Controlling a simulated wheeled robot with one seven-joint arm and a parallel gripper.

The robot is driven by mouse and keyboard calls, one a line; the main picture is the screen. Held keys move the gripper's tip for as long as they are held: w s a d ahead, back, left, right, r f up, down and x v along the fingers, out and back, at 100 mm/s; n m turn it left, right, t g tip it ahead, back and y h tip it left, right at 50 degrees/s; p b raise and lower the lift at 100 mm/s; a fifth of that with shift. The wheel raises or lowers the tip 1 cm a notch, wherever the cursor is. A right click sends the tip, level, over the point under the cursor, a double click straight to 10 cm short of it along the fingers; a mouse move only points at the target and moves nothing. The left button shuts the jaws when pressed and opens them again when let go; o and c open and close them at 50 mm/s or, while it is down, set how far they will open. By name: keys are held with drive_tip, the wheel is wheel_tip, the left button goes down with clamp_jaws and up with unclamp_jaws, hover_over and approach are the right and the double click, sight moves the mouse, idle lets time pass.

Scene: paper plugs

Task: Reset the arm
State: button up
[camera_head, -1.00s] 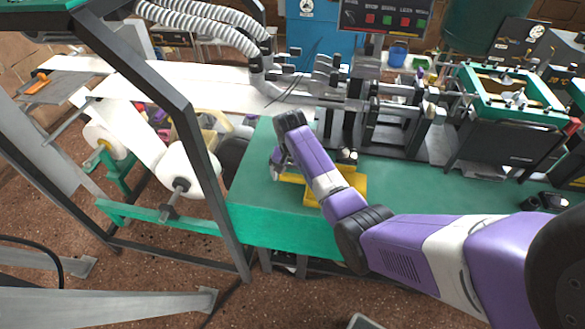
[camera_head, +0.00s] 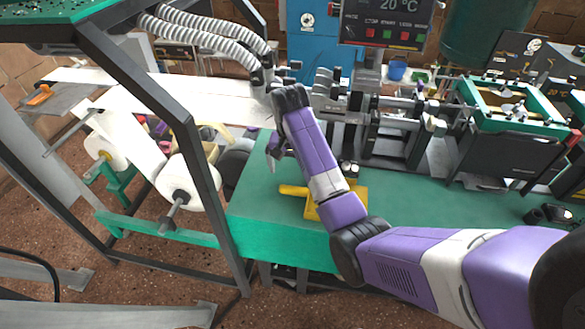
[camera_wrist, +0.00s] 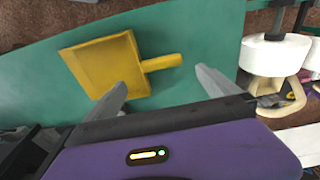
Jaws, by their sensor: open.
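My purple arm reaches over the green table (camera_head: 262,215) in the head view. My gripper (camera_head: 272,160) hangs above the table's left part, and its fingers are partly hidden behind the wrist. In the wrist view my gripper (camera_wrist: 163,88) is open, with its two grey fingers spread and nothing between them. A yellow dustpan-like scoop (camera_wrist: 105,65) lies on the table beyond the fingertips, with its handle pointing right. It also shows in the head view (camera_head: 352,203), partly covered by my arm. The fingers look apart from it.
A machine with black and metal clamps (camera_head: 390,130) stands along the table's back. White paper rolls (camera_head: 190,190) hang on a frame at the left. A dark post (camera_head: 205,190) rises left of the table. The table's front left is bare.

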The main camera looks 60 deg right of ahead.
idle(0.4)
drive_tip(key=w+d+r+n+t+h, duration=0.35)
drive_tip(key=w+r+t, duration=0.2)
drive_tip(key=w, duration=0.35)
drive_tip(key=s+a+n+t+b, duration=0.1)
drive_tip(key=s+a+n+t, duration=0.2)
drive_tip(key=s+a+t, duration=0.55)
drive_tip(key=s+a+n+t+b, duration=0.15)
drive_tip(key=s+a, duration=0.35)
drive_tip(key=a, duration=0.8)
drive_tip(key=s+a+n+y, duration=0.1)
drive_tip(key=s+a, duration=0.3)
drive_tip(key=s, duration=0.4)
drive_tip(key=s+a+r+n+y, duration=0.1)
drive_tip(key=s+a+n+y, duration=0.1)
drive_tip(key=s+a, duration=0.3)
drive_tip(key=s+a+r+n+g+y, duration=0.1)
drive_tip(key=s+a, duration=0.3)
drive_tip(key=s, duration=0.8)
drive_tip(key=shift+s+a+n+y+b, duration=0.25)
drive_tip(key=shift+n+y+b, duration=0.15)
drive_tip(key=shift+n, duration=0.3)
